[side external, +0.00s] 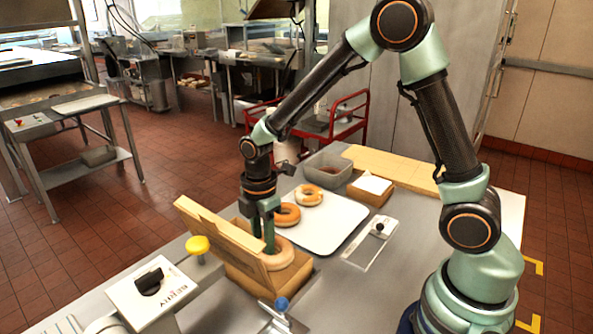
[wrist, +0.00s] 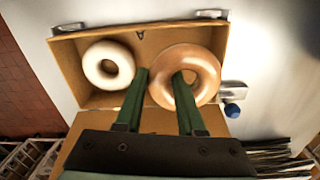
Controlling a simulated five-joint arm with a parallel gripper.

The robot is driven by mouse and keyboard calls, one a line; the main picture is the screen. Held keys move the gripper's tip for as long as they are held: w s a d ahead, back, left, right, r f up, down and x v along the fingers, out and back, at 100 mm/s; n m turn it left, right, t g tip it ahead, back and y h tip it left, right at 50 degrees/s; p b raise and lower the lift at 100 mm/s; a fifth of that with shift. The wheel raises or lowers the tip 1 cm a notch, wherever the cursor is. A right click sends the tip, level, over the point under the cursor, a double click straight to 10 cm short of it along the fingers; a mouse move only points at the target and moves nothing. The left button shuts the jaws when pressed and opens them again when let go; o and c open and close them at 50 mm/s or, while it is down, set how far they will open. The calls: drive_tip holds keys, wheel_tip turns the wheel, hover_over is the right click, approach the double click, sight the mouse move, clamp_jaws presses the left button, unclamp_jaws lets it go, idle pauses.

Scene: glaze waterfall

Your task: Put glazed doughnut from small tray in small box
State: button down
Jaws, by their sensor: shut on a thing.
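The small cardboard box (side external: 245,279) stands open at the front of the table, its lid raised on the left. My gripper (side external: 269,243) points down into it. In the wrist view, the box (wrist: 70,55) holds a pale doughnut (wrist: 92,64) on the left. The brown glazed doughnut (wrist: 203,62) is on the right, with one finger of my gripper (wrist: 160,85) in its hole and the other outside its ring. My gripper is shut on its ring. It also shows in the side view (side external: 285,252). I cannot tell whether it touches the box floor.
The white tray (side external: 335,230) behind the box bears two doughnuts, one brown (side external: 287,214) and one paler (side external: 309,194). A grey bin (side external: 327,171) and a small carton (side external: 371,189) stand behind it. A yellow knob (side external: 197,245) and a blue knob (side external: 282,304) are near the box.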

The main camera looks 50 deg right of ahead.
sight(286, 241)
drive_tip(key=shift+f, duration=3)
drive_tip(key=shift+f, duration=0.1)
drive_tip(key=c, duration=0.5)
unclamp_jaws()
wheel_tip(286, 241, up, 12)
drive_tip(key=shift+r, duration=0.25)
drive_tip(key=shift+s+d+r+m+t, duration=0.9)
drive_tip(key=shift+s+r+m, duration=0.95)
drive_tip(key=shift+m, duration=0.8)
drive_tip(key=shift+s+d+r+m+t, duration=0.8)
drive_tip(key=shift+s+r+m, duration=0.95)
drive_tip(key=shift+m, duration=0.95)
drive_tip(key=shift+s+d+r+m+t, duration=0.65)
drive_tip(key=shift+s+r+m+t, duration=0.65)
drive_tip(key=shift+r+m, duration=1.15)
